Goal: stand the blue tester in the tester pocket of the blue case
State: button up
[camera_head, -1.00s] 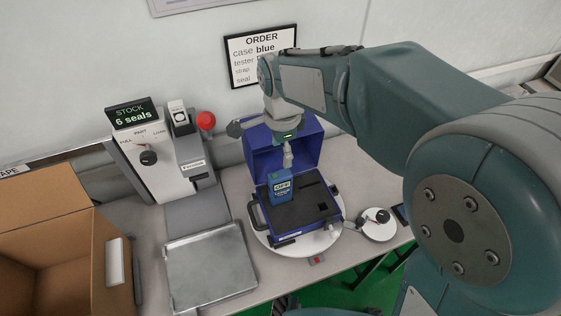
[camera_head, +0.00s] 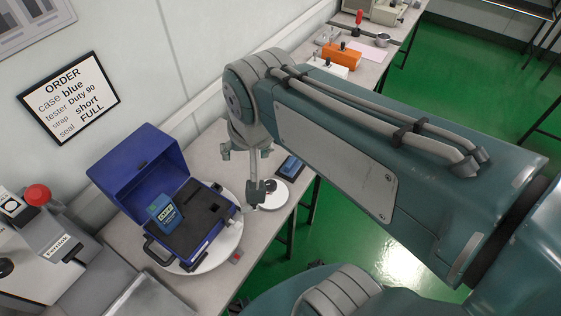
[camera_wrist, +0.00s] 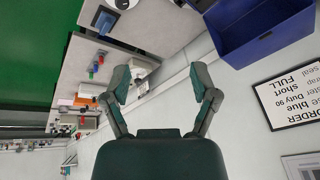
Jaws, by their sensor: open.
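The blue tester (camera_head: 165,213), with a small display, stands upright at the left part of the black foam in the open blue case (camera_head: 207,245). Its lower end is hidden, and I cannot tell how deep it sits. The case lid is raised at the back. My gripper (camera_head: 256,190) is to the right of the case, apart from the tester, above the table near a small white disc. In the wrist view my gripper (camera_wrist: 160,82) has its two fingers spread with nothing between them. The case (camera_wrist: 258,40) shows there at top right; the tester does not show.
The case rests on a white turntable (camera_head: 226,255). A white disc with a dark knob (camera_head: 270,194) and a dark handheld device (camera_head: 291,166) lie to the right. An order board (camera_head: 70,98) hangs on the wall. An orange-and-white box (camera_head: 340,58) stands on the far bench.

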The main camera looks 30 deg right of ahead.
jog(key=s+d+n+t, duration=0.1)
jog(key=s+d+n, duration=0.2)
jog(key=s+d, duration=0.1)
jog(key=shift+s+f+h, duration=0.3)
jog(key=shift+s, duration=0.2)
dwell(0.9)
